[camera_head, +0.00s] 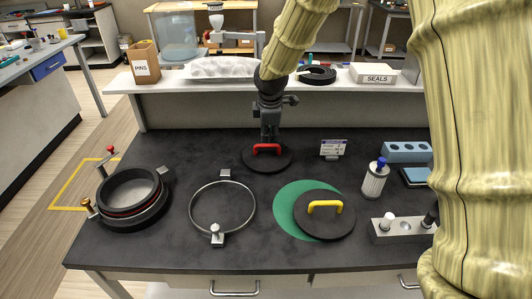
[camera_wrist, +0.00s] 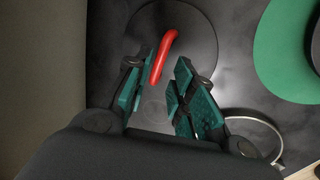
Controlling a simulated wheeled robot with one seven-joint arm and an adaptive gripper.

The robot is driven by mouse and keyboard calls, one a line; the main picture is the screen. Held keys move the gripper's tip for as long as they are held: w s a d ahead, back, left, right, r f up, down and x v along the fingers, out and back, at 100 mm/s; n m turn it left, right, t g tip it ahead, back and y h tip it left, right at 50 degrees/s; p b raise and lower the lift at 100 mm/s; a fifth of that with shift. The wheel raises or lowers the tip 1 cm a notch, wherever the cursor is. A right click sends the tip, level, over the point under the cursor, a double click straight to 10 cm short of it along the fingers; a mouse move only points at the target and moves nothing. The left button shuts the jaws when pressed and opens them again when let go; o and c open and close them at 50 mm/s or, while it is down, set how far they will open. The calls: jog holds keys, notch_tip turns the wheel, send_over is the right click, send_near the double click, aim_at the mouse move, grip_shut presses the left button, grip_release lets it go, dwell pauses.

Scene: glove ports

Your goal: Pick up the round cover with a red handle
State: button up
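The round black cover with a red handle lies flat on the dark bench; the cover (camera_head: 246,158) and its red handle (camera_head: 266,148) are at the back middle in the head view. In the wrist view the cover (camera_wrist: 200,35) is at the top, and its red handle (camera_wrist: 165,50) runs slantwise. My gripper (camera_head: 268,138) points down over the cover. In the wrist view my gripper (camera_wrist: 158,75) is open, with a teal-padded finger on each side of the handle's near end. Both fingers look clear of the handle; their exact height over it is hard to tell.
A black cover with a yellow handle (camera_head: 325,227) lies partly on a green disc (camera_head: 287,226). A metal ring (camera_head: 192,220) and a black ring port (camera_head: 130,213) stand at left. A small sign (camera_head: 333,148) and a blue-capped canister (camera_head: 374,182) are at right.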

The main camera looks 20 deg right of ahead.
aim_at(267, 145)
jog(key=x, duration=0.2)
jog(key=shift+w+f, duration=0.2)
jog(key=shift+w, duration=0.1)
jog(key=shift+s+f+p, duration=0.15)
jog(key=shift+s+p, duration=0.05)
jog(key=shift+p, duration=0.1)
jog(key=shift+a+p+x, duration=0.15)
jog(key=shift+p+x, duration=0.2)
jog(key=shift+x, duration=0.9)
jog(key=shift+a+p+x, duration=0.15)
jog(key=shift+p+x, duration=0.2)
jog(key=shift+x, duration=0.95)
grip_shut()
